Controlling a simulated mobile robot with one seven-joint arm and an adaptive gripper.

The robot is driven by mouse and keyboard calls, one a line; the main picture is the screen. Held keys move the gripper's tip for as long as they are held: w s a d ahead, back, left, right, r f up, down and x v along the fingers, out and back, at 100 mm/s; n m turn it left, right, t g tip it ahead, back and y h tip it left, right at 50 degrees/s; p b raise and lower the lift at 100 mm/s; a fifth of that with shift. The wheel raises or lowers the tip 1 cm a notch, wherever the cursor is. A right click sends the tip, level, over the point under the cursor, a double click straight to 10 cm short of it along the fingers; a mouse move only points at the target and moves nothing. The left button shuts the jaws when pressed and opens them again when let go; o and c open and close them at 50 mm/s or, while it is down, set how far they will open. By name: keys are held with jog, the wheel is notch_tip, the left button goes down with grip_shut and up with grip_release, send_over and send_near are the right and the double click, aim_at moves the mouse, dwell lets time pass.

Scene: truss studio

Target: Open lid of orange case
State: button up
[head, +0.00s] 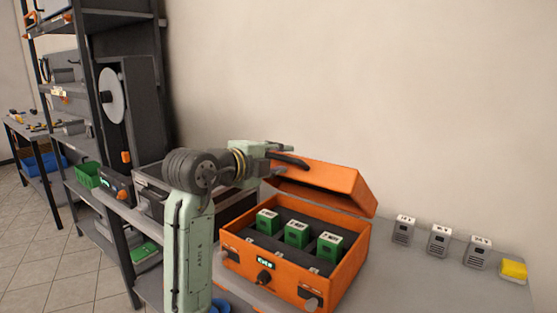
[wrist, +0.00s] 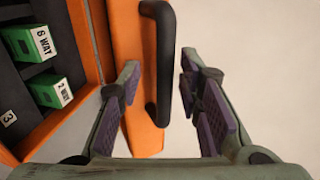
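The orange case (head: 290,284) stands on the grey table with its lid (head: 322,184) tilted up and back, partly open. Three green blocks (head: 297,233) sit in its dark interior; two of them show in the wrist view (wrist: 53,91). My gripper (head: 300,154) is at the upper left edge of the lid. In the wrist view, my gripper (wrist: 163,110) has its fingers apart, one on each side of the lid's black handle (wrist: 158,60). Gaps show between the handle and both finger pads. In the head view the handle is hard to tell from the fingers.
Several grey boxes (head: 439,240) and a yellow block (head: 513,271) stand in a row right of the case. A dark shelf rack (head: 115,40) with a green bin (head: 88,175) is on the left. The wall (head: 400,80) is close behind the lid.

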jog(key=s+a+r+p, duration=0.2)
jog(key=s+a+r, duration=0.2)
jog(key=r, duration=0.5)
jog(key=shift+s+a+r, duration=0.25)
jog(key=shift+s+r, duration=0.1)
jog(key=shift+s, duration=0.7)
jog(key=shift+f, duration=0.15)
